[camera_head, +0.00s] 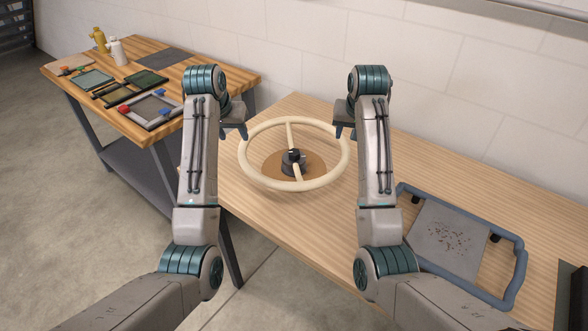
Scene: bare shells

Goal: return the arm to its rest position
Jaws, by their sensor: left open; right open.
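My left arm comes in from the lower left and rises beside the wooden table (272,222). Its gripper (240,132) is open and empty, at the left edge of a cream ring-shaped wheel (266,184). My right arm rises from the lower right, and its gripper (343,133) is open and empty at the wheel's right edge. Both forearms stand nearly upright in the picture, roughly mirrored. I cannot tell whether either gripper touches the wheel. The wheel has a dark hub (292,162) and sits over a round brown disc on the table.
A blue-framed tray (519,262) with a speckled grey sheet lies at the table's right, close to my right arm. A second workbench (190,55) at the back left carries frames, bottles and small parts. A pale block wall (300,45) stands behind.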

